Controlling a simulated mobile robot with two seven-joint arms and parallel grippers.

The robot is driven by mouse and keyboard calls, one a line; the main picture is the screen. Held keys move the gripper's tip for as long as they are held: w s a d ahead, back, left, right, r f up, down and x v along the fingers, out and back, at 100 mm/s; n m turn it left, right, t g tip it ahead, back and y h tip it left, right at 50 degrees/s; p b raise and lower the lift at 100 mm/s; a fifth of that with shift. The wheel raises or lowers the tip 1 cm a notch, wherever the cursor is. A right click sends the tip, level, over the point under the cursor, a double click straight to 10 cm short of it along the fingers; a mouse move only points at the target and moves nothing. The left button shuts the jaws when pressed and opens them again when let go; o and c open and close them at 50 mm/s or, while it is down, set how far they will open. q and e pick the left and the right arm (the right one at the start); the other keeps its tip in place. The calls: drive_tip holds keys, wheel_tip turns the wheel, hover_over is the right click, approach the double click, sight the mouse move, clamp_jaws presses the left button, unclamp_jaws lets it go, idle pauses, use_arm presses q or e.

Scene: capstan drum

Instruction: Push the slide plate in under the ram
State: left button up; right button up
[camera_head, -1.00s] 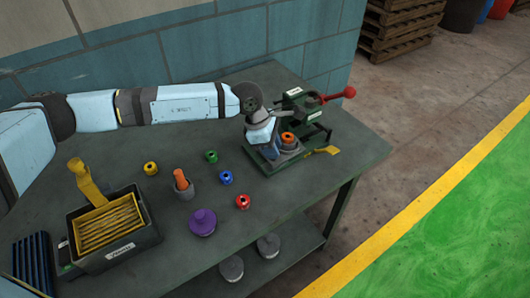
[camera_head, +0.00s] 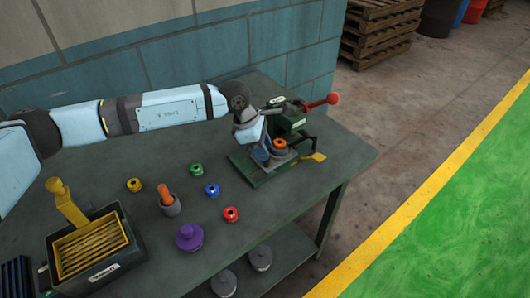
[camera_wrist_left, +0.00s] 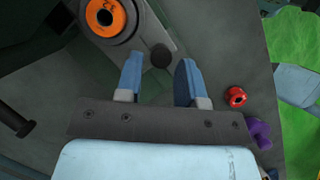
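The green press (camera_head: 290,122) with a red-knobbed lever stands at the far right of the bench. The slide plate (camera_wrist_left: 135,28) is grey and carries an orange ring (camera_wrist_left: 106,17), which also shows in the head view (camera_head: 280,144) low at the front of the press. A dark round knob (camera_wrist_left: 161,56) sits at the plate's near end. My left gripper (camera_wrist_left: 158,75) has blue fingers, set apart, with the knob just beyond and between the tips; contact cannot be told. In the head view my left gripper (camera_head: 261,152) is beside the plate. The ram is hard to make out. My right gripper is out of view.
Loose yellow, green, blue and red rings (camera_head: 231,214) lie on the bench. A grey cup (camera_head: 168,203) with an orange piece, a purple knobbed weight (camera_head: 189,237) and a black bin (camera_head: 96,270) stand nearby. A yellow tab (camera_head: 313,157) sticks out right of the press.

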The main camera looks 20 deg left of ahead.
use_arm(q)
drive_tip(key=v, duration=1.1)
drive_tip(key=shift+r, duration=0.3)
drive_tip(key=shift+a, duration=0.15)
